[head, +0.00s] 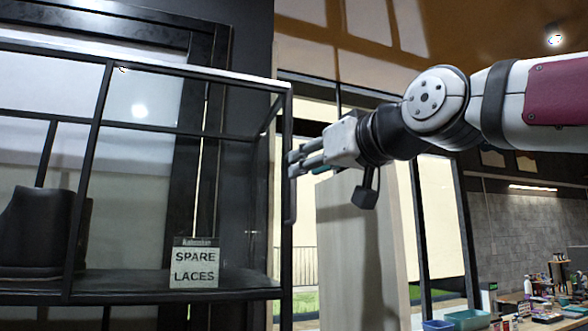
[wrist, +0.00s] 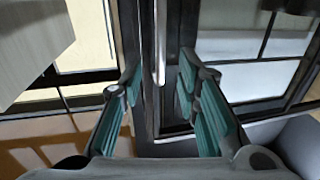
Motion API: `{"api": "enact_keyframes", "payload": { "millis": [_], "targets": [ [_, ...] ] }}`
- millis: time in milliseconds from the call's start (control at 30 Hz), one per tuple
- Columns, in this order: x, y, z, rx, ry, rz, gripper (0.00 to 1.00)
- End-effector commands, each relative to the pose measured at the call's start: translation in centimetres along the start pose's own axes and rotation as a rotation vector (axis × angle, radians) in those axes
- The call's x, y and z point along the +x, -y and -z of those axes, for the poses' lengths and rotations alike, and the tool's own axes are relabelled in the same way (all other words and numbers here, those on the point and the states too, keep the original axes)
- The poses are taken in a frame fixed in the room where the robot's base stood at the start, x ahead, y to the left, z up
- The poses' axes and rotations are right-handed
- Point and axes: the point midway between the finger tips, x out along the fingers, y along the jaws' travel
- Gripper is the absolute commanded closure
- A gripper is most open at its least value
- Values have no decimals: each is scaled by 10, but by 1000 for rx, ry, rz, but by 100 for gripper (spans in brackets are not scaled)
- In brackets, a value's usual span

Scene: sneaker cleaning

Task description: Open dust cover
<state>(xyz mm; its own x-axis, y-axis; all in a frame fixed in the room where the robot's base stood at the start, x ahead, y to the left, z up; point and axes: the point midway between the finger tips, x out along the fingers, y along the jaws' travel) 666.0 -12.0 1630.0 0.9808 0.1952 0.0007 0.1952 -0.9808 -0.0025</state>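The dust cover (head: 142,195) is a black-framed glass case on the left of the head view. It looks closed. A slim upright handle (head: 291,205) runs down its right front edge. My gripper (head: 292,161) is at that edge, level with the upper part of the handle. In the wrist view, the teal-lined fingers of my gripper (wrist: 158,66) are spread apart. The pale handle bar (wrist: 160,42) shows upright in the gap between them, and no finger visibly presses on it. Contact at the fingertips in the head view is hard to tell.
Inside the case are a "SPARE LACES" sign (head: 195,264) and a dark boot-like object (head: 38,230). A pale wooden panel (head: 350,250) stands right of the case, below my arm. A cluttered table (head: 535,322) with trays and bottles is at the far right.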

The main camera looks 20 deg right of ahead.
Motion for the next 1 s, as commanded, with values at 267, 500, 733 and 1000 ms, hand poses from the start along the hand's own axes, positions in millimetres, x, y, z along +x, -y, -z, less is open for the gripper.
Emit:
{"api": "enact_keyframes", "payload": {
  "millis": [267, 500, 733, 1000],
  "targets": [
    [45, 1, 0, -1, 2, 2, 70],
    [58, 0, 0, -1, 0, 0, 70],
    [58, 0, 0, -1, 0, 0, 70],
    [58, 0, 0, -1, 1, 0, 100]
  ]
}}
